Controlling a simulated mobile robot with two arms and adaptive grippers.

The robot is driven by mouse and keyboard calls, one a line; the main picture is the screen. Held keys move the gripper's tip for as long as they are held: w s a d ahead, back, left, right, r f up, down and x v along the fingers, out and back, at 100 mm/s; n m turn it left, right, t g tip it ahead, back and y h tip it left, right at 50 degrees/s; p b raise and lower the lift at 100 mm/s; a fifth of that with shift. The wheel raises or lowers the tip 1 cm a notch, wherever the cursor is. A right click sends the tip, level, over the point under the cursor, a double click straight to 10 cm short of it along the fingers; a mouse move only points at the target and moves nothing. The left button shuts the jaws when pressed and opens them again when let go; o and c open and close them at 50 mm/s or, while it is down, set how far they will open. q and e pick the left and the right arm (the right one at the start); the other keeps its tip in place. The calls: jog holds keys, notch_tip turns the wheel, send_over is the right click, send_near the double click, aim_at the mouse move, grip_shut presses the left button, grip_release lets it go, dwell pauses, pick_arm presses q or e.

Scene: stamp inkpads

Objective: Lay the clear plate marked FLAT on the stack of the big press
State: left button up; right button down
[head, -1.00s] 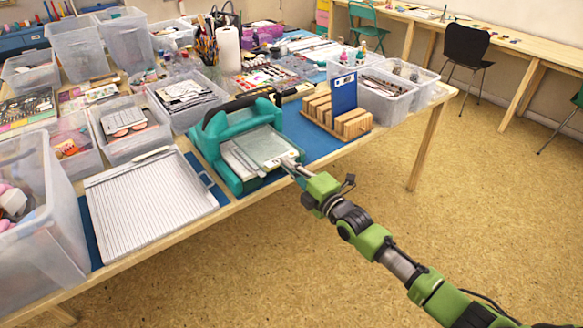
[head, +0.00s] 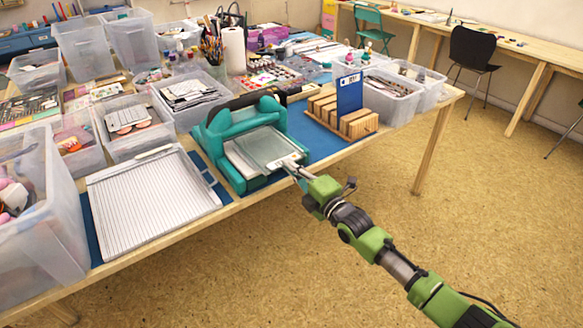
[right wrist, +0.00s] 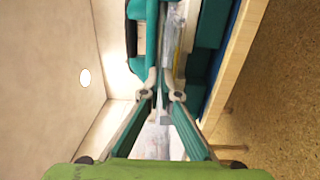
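The teal big press (head: 213,140) stands on the table's front edge with its white stack (head: 235,160) in its opening. A clear plate (head: 262,145) lies flat over the stack; a small height gap cannot be told. Its marking is too small to read. My right gripper (head: 291,166) is at the plate's front right corner, with its fingers shut on the edge. In the right wrist view, the fingers (right wrist: 159,95) meet on the thin plate (right wrist: 165,65), seen edge-on, beside the teal press (right wrist: 205,35). My left gripper is not in view.
A wooden slotted rack (head: 357,124) holding an upright blue plate (head: 349,93) stands right of the press. A white ruled trimmer board (head: 150,197) lies to its left. Clear bins (head: 40,215) crowd the left and back. The floor in front is free.

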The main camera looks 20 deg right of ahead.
jog(key=shift+w+f, duration=0.1)
jog(key=shift+f, duration=0.35)
jog(key=shift+f+b, duration=0.4)
dwell(0.8)
jog(key=c, duration=2.2)
grip_release()
